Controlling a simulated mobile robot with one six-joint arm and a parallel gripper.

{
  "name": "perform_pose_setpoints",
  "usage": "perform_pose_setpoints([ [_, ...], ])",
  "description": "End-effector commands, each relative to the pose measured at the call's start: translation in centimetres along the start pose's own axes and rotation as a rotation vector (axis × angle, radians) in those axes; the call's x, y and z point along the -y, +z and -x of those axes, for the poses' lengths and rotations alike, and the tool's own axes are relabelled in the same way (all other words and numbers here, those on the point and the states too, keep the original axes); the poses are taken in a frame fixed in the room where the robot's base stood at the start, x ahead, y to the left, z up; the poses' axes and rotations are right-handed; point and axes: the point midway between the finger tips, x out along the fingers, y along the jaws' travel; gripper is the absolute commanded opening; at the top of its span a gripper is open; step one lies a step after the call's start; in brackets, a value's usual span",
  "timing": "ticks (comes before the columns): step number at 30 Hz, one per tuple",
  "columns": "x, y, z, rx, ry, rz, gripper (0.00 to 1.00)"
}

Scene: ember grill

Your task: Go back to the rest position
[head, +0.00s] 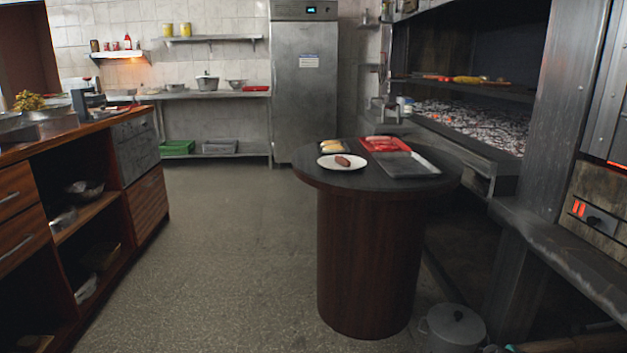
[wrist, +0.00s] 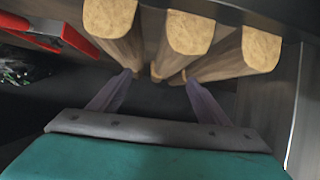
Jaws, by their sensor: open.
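My gripper (wrist: 157,82) shows in the wrist view, with its two fingers apart and nothing seen between them. In the head view, my arm and gripper do not show. A round dark table (head: 312,178) bears a white plate (head: 328,164) with a brown sausage (head: 342,161), pale buns (head: 332,146), a red tray (head: 408,143) and a grey tray (head: 405,166).
A red edge (wrist: 62,32) shows at the wrist view's upper left. In the head view, a grill with embers (head: 470,122) stands right of the table. A lidded pot (head: 453,328) is on the floor. A wooden counter (head: 95,150) stands left. The floor between is clear.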

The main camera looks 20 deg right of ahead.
Motion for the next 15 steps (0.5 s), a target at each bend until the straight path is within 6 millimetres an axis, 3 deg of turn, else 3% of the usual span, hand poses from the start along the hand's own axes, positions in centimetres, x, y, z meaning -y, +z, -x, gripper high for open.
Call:
perform_pose_setpoints([
  [10, 1.5, 3.4, 6.1, 0.082, -0.02, 0.114, 0.7],
  [15, 2.2, 6.3, 11.6, 0.156, -0.042, 0.221, 0.7],
])
